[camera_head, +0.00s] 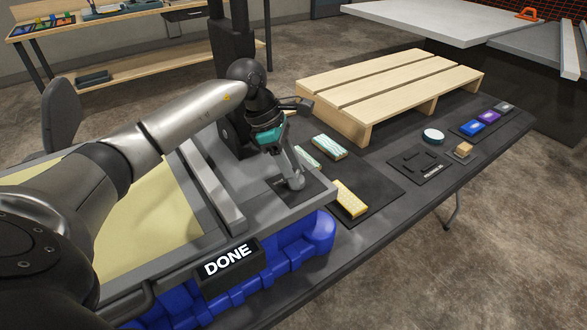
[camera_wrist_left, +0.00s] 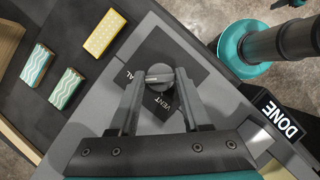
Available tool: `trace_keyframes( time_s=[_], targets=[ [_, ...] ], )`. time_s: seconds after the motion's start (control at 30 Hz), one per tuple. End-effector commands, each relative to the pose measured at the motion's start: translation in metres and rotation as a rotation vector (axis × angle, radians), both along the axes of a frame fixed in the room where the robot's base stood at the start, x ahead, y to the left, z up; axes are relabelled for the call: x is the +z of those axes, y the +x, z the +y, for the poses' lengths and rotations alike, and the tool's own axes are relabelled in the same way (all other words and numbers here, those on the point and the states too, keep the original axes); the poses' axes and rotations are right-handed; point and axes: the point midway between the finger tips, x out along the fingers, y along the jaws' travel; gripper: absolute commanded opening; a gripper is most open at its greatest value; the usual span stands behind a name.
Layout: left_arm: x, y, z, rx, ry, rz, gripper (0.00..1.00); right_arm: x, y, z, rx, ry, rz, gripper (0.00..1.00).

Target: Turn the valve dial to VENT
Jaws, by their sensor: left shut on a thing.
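The valve dial (camera_wrist_left: 160,77) is a small dark round knob with a pale mark across its top, on a dark label plate (camera_wrist_left: 182,58) in the left wrist view. The word VENT is printed on the plate below the knob; a partly hidden word ending in AL is at its left. My left gripper (camera_wrist_left: 160,82) has its two fingers on opposite sides of the knob, shut on it. In the head view the left gripper (camera_head: 291,178) reaches down to the same plate (camera_head: 312,193), and its fingers hide the dial. My right gripper is in neither view.
A DONE sign (camera_head: 229,260) is on the console's front edge. Beside the plate lie a yellow patterned block (camera_head: 350,199) and two teal-striped blocks, one (camera_head: 328,146) farther back. A wooden pallet (camera_head: 400,83) stands behind them. Small coloured blocks lie at the right.

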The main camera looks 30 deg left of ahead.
Motion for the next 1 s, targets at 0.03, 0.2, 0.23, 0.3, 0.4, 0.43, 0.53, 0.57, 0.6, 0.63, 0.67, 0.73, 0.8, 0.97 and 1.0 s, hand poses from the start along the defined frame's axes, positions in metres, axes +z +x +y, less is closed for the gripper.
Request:
trace_keyframes(
  time_s=[0.03, 0.2, 0.23, 0.3, 0.4, 0.43, 0.53, 0.57, 0.6, 0.63, 0.67, 0.73, 0.8, 0.97, 1.0],
  targets=[
    [0.0005, -0.0001, 0.0003, 0.008, 0.0, 0.0, 0.0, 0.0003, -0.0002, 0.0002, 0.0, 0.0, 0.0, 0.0],
    [0.0004, -0.0008, 0.0001, 0.062, 0.001, 0.0, 0.0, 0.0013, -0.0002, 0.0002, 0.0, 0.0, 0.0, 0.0],
    [0.0005, -0.001, 0.0, 0.077, 0.001, 0.0, 0.0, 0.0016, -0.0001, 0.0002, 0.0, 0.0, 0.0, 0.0],
    [0.0005, -0.0013, 0.0004, 0.12, 0.002, 0.001, 0.0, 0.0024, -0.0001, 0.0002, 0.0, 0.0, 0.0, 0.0],
    [0.0008, -0.0015, 0.0, 0.194, 0.002, -0.001, 0.0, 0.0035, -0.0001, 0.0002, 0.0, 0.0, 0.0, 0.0],
    [0.0009, -0.0018, -0.0002, 0.219, 0.001, -0.001, 0.0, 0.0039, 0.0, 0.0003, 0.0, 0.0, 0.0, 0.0],
    [0.0006, -0.0025, -0.0008, 0.308, 0.003, -0.001, 0.0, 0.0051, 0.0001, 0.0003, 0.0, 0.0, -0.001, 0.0],
    [0.0007, -0.0025, -0.0009, 0.337, 0.002, -0.002, 0.0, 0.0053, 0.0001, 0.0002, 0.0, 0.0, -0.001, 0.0],
    [0.001, -0.0025, -0.0012, 0.376, 0.001, -0.002, 0.0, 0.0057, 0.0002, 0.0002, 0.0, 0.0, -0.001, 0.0],
    [0.001, -0.0025, -0.001, 0.404, 0.002, -0.002, 0.0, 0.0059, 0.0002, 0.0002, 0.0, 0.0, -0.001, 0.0],
    [0.001, -0.0026, -0.0012, 0.432, 0.002, -0.002, 0.0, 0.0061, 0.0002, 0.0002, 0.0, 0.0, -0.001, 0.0],
    [0.0007, -0.0028, -0.0019, 0.498, 0.001, -0.003, 0.0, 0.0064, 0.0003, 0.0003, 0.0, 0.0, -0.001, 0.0],
    [0.0004, -0.0032, -0.0025, 0.564, 0.002, -0.003, 0.0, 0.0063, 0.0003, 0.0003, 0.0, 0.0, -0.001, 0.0],
    [0.0004, -0.0033, -0.0035, 0.715, 0.001, -0.004, 0.0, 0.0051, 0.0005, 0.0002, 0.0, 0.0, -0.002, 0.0],
    [0.0003, -0.0033, -0.0035, 0.754, 0.001, -0.004, 0.0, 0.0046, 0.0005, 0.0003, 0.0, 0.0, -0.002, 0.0]
  ],
)
